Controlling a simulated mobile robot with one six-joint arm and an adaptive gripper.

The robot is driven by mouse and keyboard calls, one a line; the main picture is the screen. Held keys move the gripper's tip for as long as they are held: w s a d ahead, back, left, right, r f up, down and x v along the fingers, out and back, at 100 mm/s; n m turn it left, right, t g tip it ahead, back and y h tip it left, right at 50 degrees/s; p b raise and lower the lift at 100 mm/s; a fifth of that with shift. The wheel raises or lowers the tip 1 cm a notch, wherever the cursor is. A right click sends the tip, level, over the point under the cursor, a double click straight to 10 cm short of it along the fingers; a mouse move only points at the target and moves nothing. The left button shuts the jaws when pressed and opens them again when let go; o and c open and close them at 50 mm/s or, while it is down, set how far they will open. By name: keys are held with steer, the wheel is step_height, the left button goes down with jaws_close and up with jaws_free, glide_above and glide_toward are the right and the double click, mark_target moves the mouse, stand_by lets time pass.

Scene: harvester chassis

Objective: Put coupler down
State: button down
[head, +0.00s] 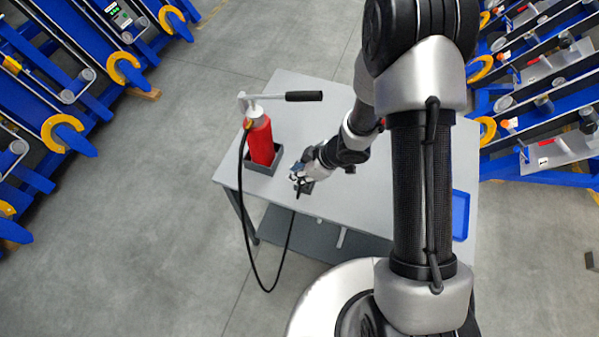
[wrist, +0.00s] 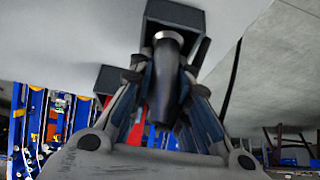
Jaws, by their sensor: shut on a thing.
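My gripper (head: 301,174) is low over the near left part of the grey table (head: 400,215). In the wrist view my gripper (wrist: 161,80) is shut on the coupler (wrist: 167,72), a dark cylinder with a silvery ring at its far end. That end lies at the opening of a dark grey square holder (wrist: 178,14); I cannot tell how far inside it is. The holder also shows as a small dark block (head: 304,187) under my gripper in the head view. The coupler is mostly hidden by my fingers in the head view.
A red hand pump (head: 261,142) with a black-gripped lever stands in a dark tray left of my gripper. Its black hose (head: 250,240) loops below the table edge and up towards my gripper. A blue tray (head: 461,215) lies at the table's right. Blue racks (head: 70,80) flank the floor.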

steer(key=shift+s+d+f, duration=0.15)
steer(key=shift+f, duration=0.3)
steer(key=c, duration=1.7)
jaws_free()
steer(key=shift+s+f, duration=0.1)
steer(key=shift+o, duration=1.1)
steer(key=shift+f, duration=0.1)
steer(key=shift+w+r, duration=0.2)
steer(key=shift+r, duration=0.2)
steer(key=p+v, duration=0.7)
steer(key=v, duration=0.5)
steer(key=shift+w+r, duration=0.2)
steer(key=shift+r, duration=0.3)
